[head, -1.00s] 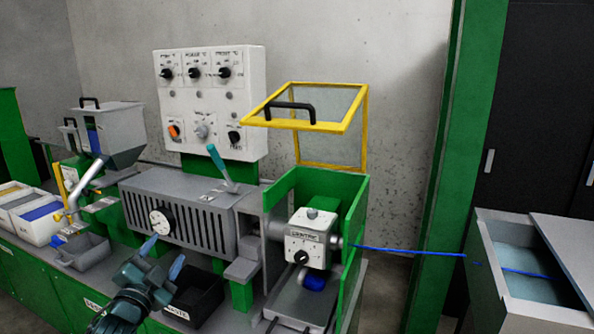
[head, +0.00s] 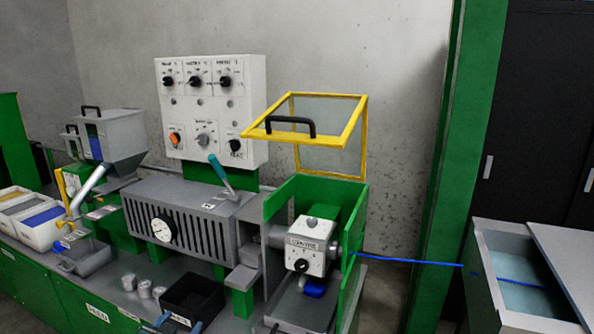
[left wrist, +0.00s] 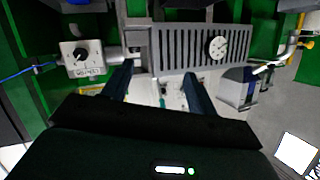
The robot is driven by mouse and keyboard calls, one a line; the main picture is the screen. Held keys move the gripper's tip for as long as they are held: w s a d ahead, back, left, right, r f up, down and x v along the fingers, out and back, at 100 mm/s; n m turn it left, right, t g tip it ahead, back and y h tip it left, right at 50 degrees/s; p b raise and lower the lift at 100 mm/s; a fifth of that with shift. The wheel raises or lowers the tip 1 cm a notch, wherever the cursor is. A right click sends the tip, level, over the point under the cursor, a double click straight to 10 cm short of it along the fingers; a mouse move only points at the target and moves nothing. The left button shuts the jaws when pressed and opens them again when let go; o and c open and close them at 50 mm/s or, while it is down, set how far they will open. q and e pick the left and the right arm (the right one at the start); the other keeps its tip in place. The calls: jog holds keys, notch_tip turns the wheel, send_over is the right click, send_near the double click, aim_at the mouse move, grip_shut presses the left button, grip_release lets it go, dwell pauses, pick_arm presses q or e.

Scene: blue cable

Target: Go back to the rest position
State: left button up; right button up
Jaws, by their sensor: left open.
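Only the fingertips of my left gripper (head: 180,324) show at the bottom edge of the head view, in front of the black bin. In the left wrist view my left gripper (left wrist: 160,76) has its two dark fingers apart with nothing between them. The blue cable (head: 405,260) runs from the right side of the white-headed machine (head: 308,245) to the water trough at the right. It also shows in the left wrist view at the left. My right gripper is in neither view.
A black bin (head: 194,298) and small metal cylinders sit on the bench. The yellow-framed guard (head: 300,130) is raised. The water trough (head: 510,240) stands right.

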pick_arm(q)
jog(key=s+d+f+g+h, duration=0.1)
jog(key=s+d+f, duration=0.2)
jog(key=s, duration=0.6)
jog(key=s+d+f+g, duration=0.1)
jog(key=s+d+f, duration=0.2)
jog(key=s, duration=0.6)
jog(key=s+d+f+g+h, duration=0.1)
jog(key=s+d+f+g, duration=0.1)
jog(key=s+d, duration=0.3)
jog(key=s+f, duration=0.1)
jog(key=s, duration=0.3)
jog(key=shift+d+f+n+h, duration=0.3)
jog(key=shift+n, duration=0.1)
jog(key=shift+s, duration=0.1)
